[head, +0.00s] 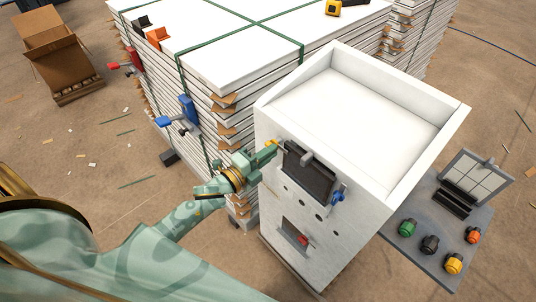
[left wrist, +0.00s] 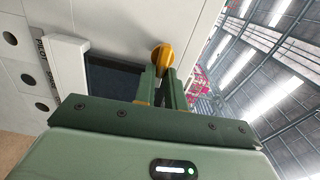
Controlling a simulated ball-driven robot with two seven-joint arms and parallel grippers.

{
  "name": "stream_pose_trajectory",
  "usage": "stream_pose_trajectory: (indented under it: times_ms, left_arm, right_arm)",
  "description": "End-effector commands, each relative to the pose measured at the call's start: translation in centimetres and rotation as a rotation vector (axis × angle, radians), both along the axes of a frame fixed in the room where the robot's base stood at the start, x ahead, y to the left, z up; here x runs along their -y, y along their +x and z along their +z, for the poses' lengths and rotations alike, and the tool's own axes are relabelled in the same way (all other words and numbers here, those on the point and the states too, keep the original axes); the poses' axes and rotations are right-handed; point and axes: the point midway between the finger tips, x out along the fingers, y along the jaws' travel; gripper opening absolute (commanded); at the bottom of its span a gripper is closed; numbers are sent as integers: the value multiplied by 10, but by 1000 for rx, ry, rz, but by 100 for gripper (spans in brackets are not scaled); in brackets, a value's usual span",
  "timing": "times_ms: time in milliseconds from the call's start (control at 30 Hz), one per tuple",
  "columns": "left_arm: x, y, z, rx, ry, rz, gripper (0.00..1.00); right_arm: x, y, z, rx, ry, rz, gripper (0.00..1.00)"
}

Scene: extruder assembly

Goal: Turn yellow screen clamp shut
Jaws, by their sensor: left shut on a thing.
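The yellow screen clamp (left wrist: 162,55) shows in the left wrist view as a rounded yellow knob at the tips of my fingers. My left gripper (left wrist: 161,76) is shut on it. In the head view my left gripper (head: 273,152) reaches the upper left corner of the dark screen (head: 309,172) on the white machine's front. Only a little yellow shows there, as the fingers cover most of the clamp. A blue clamp (head: 338,194) sits at the screen's right side. My right gripper is not in view.
The white machine (head: 283,215) has an open tray on top and a lower opening with a red part (head: 303,239). Stacked white panels (head: 235,70) stand close behind my left gripper. A grey side table (head: 425,242) holds a framed grid and several coloured knobs.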

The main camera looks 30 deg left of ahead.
Motion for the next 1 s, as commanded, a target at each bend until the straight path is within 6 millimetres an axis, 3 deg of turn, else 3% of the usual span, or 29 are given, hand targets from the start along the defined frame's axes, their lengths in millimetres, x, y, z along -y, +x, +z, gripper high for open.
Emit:
stream_pose_trajectory:
  times_ms: [667, 700, 767, 1000]
  left_arm:
    - [1, -1, -3, 17, 58, -1, 0]
    - [1, -1, -3, 17, 58, -1, 20]
    - [0, -1, -2, 17, 58, -1, 34]
    - [0, -1, -2, 18, 56, 0, 34]
  right_arm:
    - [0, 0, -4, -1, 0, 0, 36]
    - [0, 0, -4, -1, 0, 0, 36]
    - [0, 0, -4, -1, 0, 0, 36]
    - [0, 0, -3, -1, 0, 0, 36]
